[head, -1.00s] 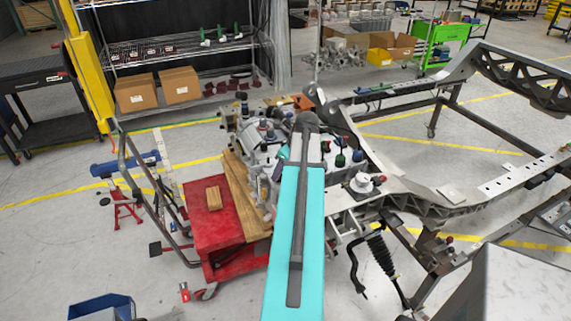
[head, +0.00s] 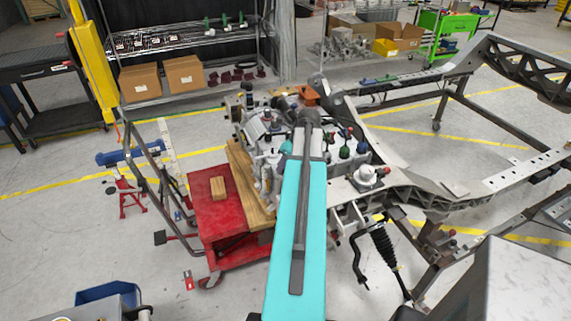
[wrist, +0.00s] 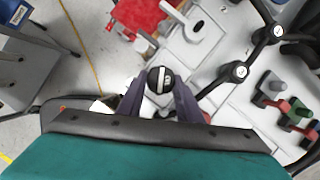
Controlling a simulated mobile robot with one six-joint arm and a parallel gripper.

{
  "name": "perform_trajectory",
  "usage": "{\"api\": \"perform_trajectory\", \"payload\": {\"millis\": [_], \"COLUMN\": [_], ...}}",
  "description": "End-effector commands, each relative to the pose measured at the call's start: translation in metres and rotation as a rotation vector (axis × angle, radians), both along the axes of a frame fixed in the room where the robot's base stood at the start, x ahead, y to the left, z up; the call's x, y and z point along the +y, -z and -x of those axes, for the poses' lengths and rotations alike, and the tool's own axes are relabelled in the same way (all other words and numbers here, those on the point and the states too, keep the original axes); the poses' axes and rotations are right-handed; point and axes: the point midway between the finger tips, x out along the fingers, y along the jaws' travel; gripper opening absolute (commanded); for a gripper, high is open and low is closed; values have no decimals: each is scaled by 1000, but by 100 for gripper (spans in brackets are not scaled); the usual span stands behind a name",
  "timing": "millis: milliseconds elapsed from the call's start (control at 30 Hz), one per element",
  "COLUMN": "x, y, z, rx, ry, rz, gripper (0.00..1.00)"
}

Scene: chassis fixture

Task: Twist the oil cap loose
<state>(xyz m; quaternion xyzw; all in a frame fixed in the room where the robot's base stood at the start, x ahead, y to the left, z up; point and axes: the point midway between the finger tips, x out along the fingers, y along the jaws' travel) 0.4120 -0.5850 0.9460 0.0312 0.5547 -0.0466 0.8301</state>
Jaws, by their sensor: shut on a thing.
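The oil cap (wrist: 160,78) is a small round black cap with a pale bar across its top, at the middle of the wrist view. My gripper (wrist: 160,88) has its two dark fingers on either side of it, shut on it. The cap sits over the pale grey engine (wrist: 205,50). In the head view my teal arm reaches over the engine (head: 268,165) and hides the cap and most of the gripper. I cannot tell how far the cap is turned.
Several dark, red and green fittings (wrist: 297,112) stand on the engine at the right of the wrist view. A red cart (head: 215,225) with a wooden block stands left of the engine. The metal chassis frame (head: 460,195) extends right.

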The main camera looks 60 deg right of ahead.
Motion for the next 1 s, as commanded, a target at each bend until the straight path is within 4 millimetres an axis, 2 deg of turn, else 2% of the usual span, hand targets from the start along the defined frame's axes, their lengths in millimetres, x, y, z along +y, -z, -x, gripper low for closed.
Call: {"api": "perform_trajectory", "payload": {"millis": [33, 167, 367, 800, 1000], "x": [0, 0, -1, -5, -4], "y": [0, 0, -1, -1, 1], "z": [0, 0, 0, -1, 0], "rx": [0, 0, 1, 1, 0], "ry": [0, 0, -28, -295, -352], "rz": [0, 0, 0, 0, 0], "gripper": [27, 5, 5, 5, 5]}}
